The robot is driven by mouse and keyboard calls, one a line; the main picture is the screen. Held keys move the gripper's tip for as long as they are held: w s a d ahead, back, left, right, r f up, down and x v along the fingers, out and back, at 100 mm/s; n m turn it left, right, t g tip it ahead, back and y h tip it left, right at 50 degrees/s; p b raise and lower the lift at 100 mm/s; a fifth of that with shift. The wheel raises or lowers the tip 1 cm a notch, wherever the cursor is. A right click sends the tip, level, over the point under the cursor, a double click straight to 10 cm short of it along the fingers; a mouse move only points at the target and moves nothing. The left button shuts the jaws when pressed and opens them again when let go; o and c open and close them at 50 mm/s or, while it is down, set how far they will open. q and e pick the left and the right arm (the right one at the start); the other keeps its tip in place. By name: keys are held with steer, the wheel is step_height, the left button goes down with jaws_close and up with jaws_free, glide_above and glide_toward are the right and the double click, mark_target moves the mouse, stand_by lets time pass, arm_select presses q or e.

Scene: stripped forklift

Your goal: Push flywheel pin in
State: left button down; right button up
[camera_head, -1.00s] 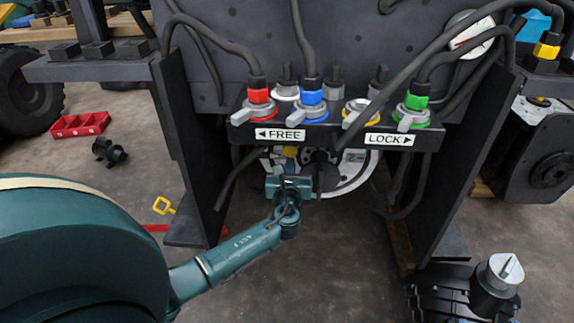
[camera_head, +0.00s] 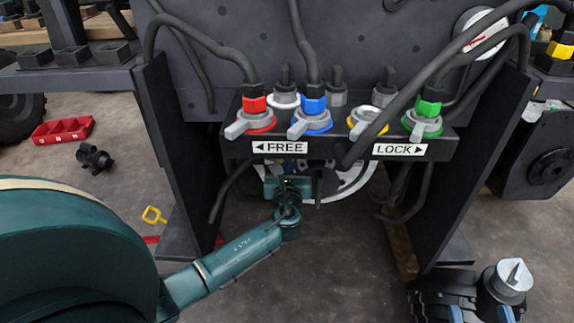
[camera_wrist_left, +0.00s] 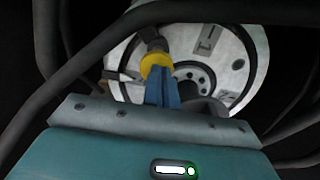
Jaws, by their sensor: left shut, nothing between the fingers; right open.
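The flywheel (camera_wrist_left: 238,62) is a pale round disc with dark markings in the left wrist view. In the head view only its lower rim (camera_head: 352,188) shows under the lever panel. The flywheel pin (camera_wrist_left: 155,62) has a yellow collar and stands in front of the disc, left of its hub. My left gripper (camera_wrist_left: 164,78) has its blue fingers shut and empty, with the tips at the yellow collar; contact is hard to tell. In the head view its fingers are hidden beyond my teal wrist. My right gripper (camera_head: 480,312) is open at the bottom right, partly cut off.
A dark panel (camera_head: 340,146) with coloured levers and FREE and LOCK labels overhangs the flywheel. Dark upright plates (camera_head: 170,150) stand on both sides. Black hoses hang around the opening. A red tray (camera_head: 62,130) and a yellow-handled item (camera_head: 153,215) lie on the floor at left.

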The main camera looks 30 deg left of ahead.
arm_select(q)
steer(key=x, duration=0.2)
steer(key=shift+w+a+r, duration=0.15)
steer(key=shift+w+a, duration=0.1)
steer(key=shift+w, duration=0.05)
stand_by(0.3)
